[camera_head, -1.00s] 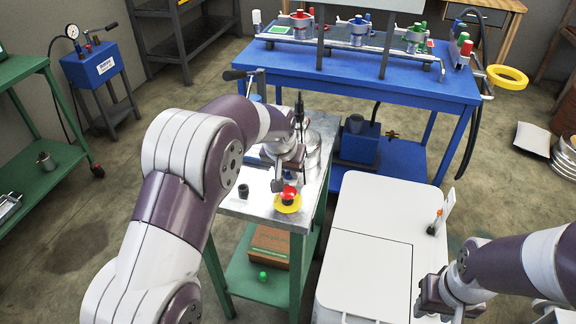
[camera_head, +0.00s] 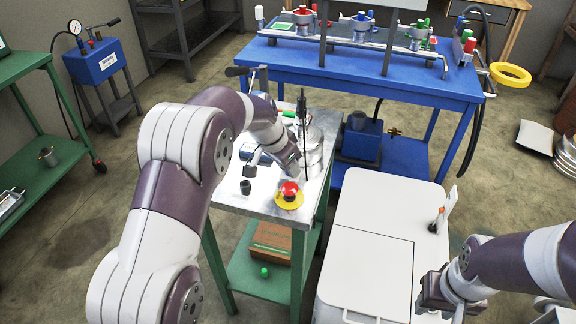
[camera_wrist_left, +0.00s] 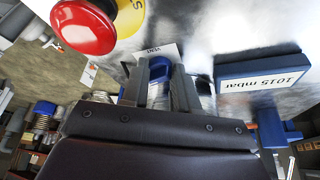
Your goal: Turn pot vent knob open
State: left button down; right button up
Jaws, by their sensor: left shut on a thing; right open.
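The blue vent knob (camera_wrist_left: 159,66) sits between the two fingers of my left gripper (camera_wrist_left: 165,90) in the left wrist view, beside a white card marked VENT (camera_wrist_left: 150,53). The fingers are shut on it and cover most of it. In the head view my left gripper (camera_head: 286,158) is low at the near left side of the silver pot (camera_head: 313,155), and the knob is hidden by the wrist. The pot stands on the metal top of a green cart (camera_head: 240,200). My right gripper (camera_head: 436,292) is open and empty over the white cabinet's right side.
A red stop button on a yellow base (camera_head: 289,195) is close in front of my left gripper. A black fitting (camera_head: 246,187) stands on the cart. The white cabinet top (camera_head: 375,225) is mostly clear.

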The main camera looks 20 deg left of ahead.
dwell(0.3)
pick_arm(q)
jog(key=c, duration=0.9)
grip_release()
jog(key=shift+o, duration=0.2)
jog(key=shift+r, duration=0.1)
jog(key=p+v, duration=0.1)
jog(key=v, duration=1.1)
jog(key=shift+r+p, duration=0.3)
jog(key=shift+s, duration=0.1)
